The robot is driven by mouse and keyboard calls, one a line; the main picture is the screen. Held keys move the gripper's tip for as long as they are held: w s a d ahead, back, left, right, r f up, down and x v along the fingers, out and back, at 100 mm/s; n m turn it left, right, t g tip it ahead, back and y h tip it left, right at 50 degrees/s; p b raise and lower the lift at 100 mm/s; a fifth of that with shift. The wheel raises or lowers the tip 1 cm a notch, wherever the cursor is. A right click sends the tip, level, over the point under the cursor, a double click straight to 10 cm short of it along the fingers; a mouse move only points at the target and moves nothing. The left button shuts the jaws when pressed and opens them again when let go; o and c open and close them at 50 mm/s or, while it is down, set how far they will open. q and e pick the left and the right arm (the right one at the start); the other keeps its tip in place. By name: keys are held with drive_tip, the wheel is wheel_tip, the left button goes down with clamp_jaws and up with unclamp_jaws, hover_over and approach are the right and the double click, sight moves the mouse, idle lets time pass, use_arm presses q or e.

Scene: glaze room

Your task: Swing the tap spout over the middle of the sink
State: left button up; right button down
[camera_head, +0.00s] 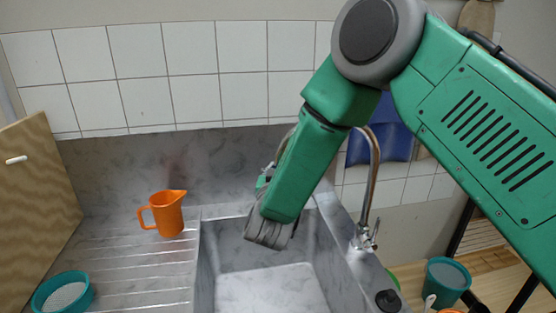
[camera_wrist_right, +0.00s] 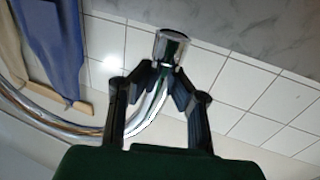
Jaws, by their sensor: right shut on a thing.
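The metal tap (camera_head: 374,185) stands at the right side of the sink (camera_head: 205,250), and its tall spout arches left behind my right arm. In the head view the spout's end is hidden by that arm. My right gripper (camera_wrist_right: 168,82) is shut on the spout (camera_wrist_right: 140,128) close to its round open end (camera_wrist_right: 172,46), with a finger on each side. My left gripper is not in view.
An orange jug (camera_head: 170,214) stands on the ribbed drainboard (camera_head: 125,255), with a teal round sieve (camera_head: 64,294) at front left. A wooden board (camera_head: 35,200) leans at left. A black knob-like item (camera_head: 388,300) and a teal bucket (camera_head: 446,278) are at right. A blue cloth (camera_head: 392,140) hangs behind the tap.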

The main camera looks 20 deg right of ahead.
drive_tip(key=shift+s+a+n+t+y, duration=0.2)
drive_tip(key=shift+s+y, duration=0.1)
drive_tip(key=shift+s, duration=0.2)
drive_tip(key=shift+s+a+n+t+y, duration=0.1)
drive_tip(key=shift+s+a+n+y, duration=0.15)
drive_tip(key=shift+s, duration=0.2)
drive_tip(key=shift+d, duration=0.15)
drive_tip(key=c, duration=1.4)
unclamp_jaws()
drive_tip(key=v, duration=1.2)
